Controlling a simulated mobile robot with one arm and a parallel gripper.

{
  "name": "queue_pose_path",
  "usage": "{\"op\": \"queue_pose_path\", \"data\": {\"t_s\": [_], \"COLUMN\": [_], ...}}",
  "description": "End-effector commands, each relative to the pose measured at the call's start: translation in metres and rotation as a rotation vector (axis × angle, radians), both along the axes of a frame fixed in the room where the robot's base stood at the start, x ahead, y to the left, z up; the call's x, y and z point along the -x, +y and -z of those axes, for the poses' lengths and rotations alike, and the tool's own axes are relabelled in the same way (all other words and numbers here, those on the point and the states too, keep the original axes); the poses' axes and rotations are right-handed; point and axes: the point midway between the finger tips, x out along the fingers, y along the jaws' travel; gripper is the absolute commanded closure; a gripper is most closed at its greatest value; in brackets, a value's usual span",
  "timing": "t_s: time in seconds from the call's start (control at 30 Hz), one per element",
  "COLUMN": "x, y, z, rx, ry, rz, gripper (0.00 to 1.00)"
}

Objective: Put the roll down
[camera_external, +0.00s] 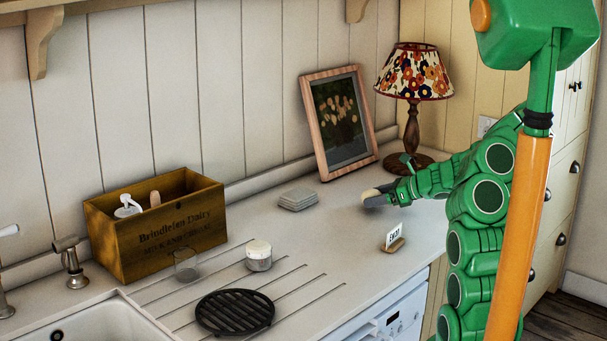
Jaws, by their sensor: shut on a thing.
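A small tan roll (371,194) shows at the end of my green arm, right of the middle in the external view. My gripper (378,200) is shut on it, with dark fingers at its side. The roll is low over the pale countertop (335,222), in front of the picture frame. I cannot tell whether it touches the surface. Part of the roll is hidden by the fingers.
A framed picture (340,122) and a flowered lamp (413,85) stand behind my gripper. A coaster stack (298,199) is to the left. A small card holder (395,238) stands in front. A wooden crate (155,225), lidded jar (258,256), glass (186,265) and black trivet (234,312) are farther left.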

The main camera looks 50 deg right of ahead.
Motion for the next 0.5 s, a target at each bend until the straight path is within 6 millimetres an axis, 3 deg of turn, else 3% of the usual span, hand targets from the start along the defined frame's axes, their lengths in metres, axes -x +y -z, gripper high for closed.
{"op": "queue_pose_path", "data": {"t_s": [0.13,0.5], "x": [0.0002,0.0001], "y": [0.0,0.0001], "z": [0.0145,0.0171], "rx": [-0.001,0.0], "ry": [-0.001,-0.001], "rz": [0.0,0.0], "gripper": [0.45,0.45]}}
